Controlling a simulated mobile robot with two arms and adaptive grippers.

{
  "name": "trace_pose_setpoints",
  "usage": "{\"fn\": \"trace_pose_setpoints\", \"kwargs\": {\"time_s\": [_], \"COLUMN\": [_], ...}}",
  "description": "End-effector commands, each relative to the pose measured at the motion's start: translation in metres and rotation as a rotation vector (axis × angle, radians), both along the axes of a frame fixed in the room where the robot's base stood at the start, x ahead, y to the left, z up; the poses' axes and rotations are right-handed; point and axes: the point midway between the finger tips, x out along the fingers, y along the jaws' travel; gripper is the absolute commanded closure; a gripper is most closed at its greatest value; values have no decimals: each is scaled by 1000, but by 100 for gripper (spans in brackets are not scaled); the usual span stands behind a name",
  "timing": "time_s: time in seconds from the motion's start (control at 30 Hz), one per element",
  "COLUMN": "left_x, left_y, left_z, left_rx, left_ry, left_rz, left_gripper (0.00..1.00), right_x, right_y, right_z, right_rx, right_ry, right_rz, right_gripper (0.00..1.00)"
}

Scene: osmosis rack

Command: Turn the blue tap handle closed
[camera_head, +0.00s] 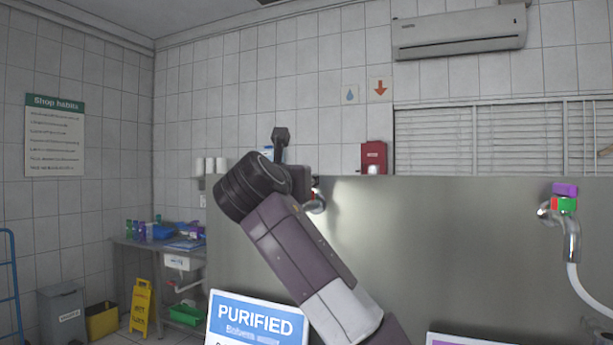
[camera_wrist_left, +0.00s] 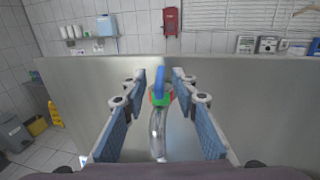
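In the left wrist view the tap (camera_wrist_left: 158,130) has a silver spout, a green and red collar and an upright blue handle (camera_wrist_left: 160,82). My left gripper (camera_wrist_left: 161,76) is open, with one finger on each side of the blue handle. A gap shows between the handle and each finger, so it is not gripped. In the head view my left arm comes up through the middle and its wrist hides the blue handle and my fingers. Only a bit of the silver tap (camera_head: 317,202) shows beside the wrist. My right gripper is not in view.
The tap is on a steel panel (camera_head: 430,240). Another tap with a purple handle (camera_head: 565,189) and white hose is at the right. A blue "PURIFIED" sign (camera_head: 255,318) stands low in front. A yellow floor sign (camera_head: 141,307) stands at the left.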

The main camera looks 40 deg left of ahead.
Motion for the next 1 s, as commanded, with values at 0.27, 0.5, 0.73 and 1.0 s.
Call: {"fn": "trace_pose_setpoints", "kwargs": {"time_s": [0.27,0.5,0.73,1.0], "left_x": [30,34,33,33], "left_y": [17,20,20,20], "left_z": [1,-1,-1,-1], "left_rx": [-1,0,0,0], "left_ry": [2,0,0,0], "left_rz": [1,2,3,3], "left_gripper": [73,73,88,100], "right_x": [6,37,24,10], "right_y": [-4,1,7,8], "right_z": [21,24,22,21], "right_rx": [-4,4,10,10], "right_ry": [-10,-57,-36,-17], "right_rz": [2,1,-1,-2], "right_gripper": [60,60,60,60]}}
